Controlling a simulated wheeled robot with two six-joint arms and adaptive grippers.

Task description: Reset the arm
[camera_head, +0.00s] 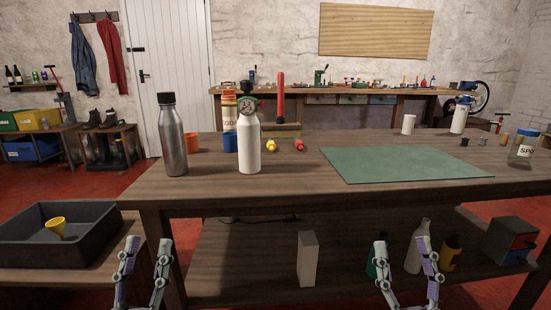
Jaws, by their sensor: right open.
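My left gripper (145,260) is at the bottom left of the head view, in front of the table's left front leg. Its two fingers stand apart with nothing between them. My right gripper (408,262) is at the bottom right, in front of the lower shelf. Its fingers are also apart, and it looks empty. Both grippers point upward in the picture and appear lower than the table top (230,195). A grey metal bottle (172,140) and a white bottle (249,142) stand upright on the table at the left.
A green mat (400,163) lies on the table's right half. A jar (523,148) stands at the far right. A black tray (20,245) with a yellow funnel (56,228) is at the left. The lower shelf holds a pale box (308,260), a white bottle (418,245) and other items.

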